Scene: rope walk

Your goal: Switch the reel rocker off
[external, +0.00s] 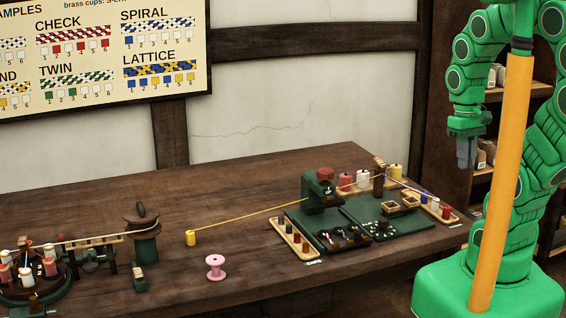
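A dark green reel (144,247) with a dark wooden top and an upright knob stands on the left part of the bench. A small green block (139,281) with a brown top sits just in front of it. It may be the reel rocker, but it is too small for me to tell its setting. My gripper (466,160) hangs fingers down at the upper right, by the bench's right end and far from the reel. Nothing shows in its grey fingers, and their gap cannot be made out from this side.
A yellow cord runs from a yellow spool (190,238) to a green machine (322,190). A pink spool (215,267) stands near the front edge. A round stand with several spools (36,270) is at far left. Trays and spools crowd the right end. The back left of the bench (220,200) is clear.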

